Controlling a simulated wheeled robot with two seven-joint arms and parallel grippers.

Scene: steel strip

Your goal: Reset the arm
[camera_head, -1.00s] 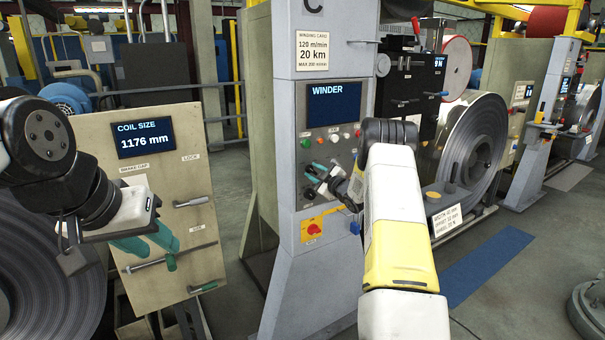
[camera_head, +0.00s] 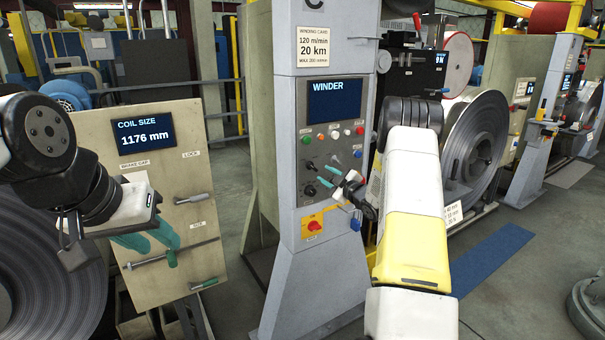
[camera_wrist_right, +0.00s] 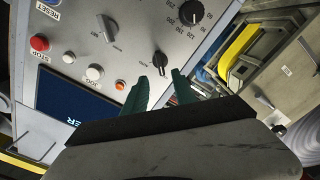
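The winder panel (camera_head: 340,128) is on a grey column at centre, with a lit WINDER screen (camera_head: 334,100), several buttons and dark knobs. My right gripper (camera_head: 322,175) is in front of its lower part. In the right wrist view its green fingers (camera_wrist_right: 160,92) are apart with nothing between them. A black dial knob (camera_wrist_right: 160,60) lies just beyond the fingertips. A label reading RESET (camera_wrist_right: 47,12) is at the upper left, above a red STOP button (camera_wrist_right: 39,43). My left gripper (camera_head: 150,238) is in front of the coil-size panel (camera_head: 185,160), its green fingers apart.
The coil-size panel carries handles (camera_head: 190,199) and a horizontal rod (camera_head: 205,243). A large steel coil (camera_head: 474,145) stands right of the column. Open floor (camera_head: 520,295) lies at the lower right.

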